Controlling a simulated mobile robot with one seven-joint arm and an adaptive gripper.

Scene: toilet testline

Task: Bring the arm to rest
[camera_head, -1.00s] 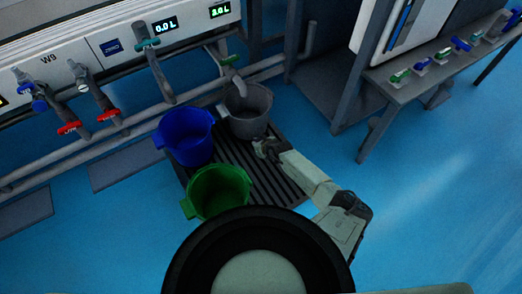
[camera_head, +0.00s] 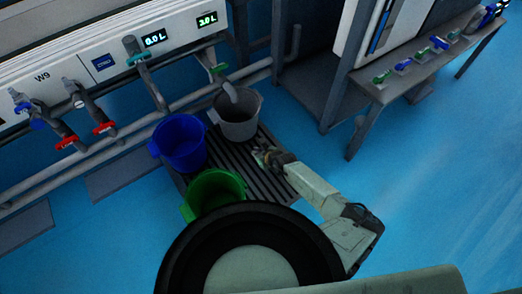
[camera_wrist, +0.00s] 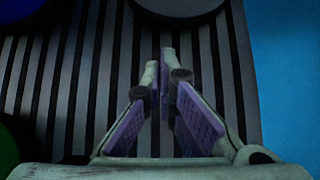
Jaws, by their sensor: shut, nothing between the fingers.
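My gripper (camera_head: 262,156) is over the slatted dark grate on the floor, in front of the grey bucket and to the right of the blue and green buckets. In the wrist view my gripper (camera_wrist: 164,75) has its purple-padded fingers brought together at the tips, with nothing between them. My arm reaches out from the lower right in the head view. The fingers are apart from every bucket.
The grey bucket (camera_head: 238,128), blue bucket (camera_head: 181,155) and green bucket (camera_head: 213,203) stand on the grate (camera_head: 268,186). A tap panel (camera_head: 75,65) is behind them. A bench (camera_head: 425,68) with several small valves stands at right. Blue floor at right is clear.

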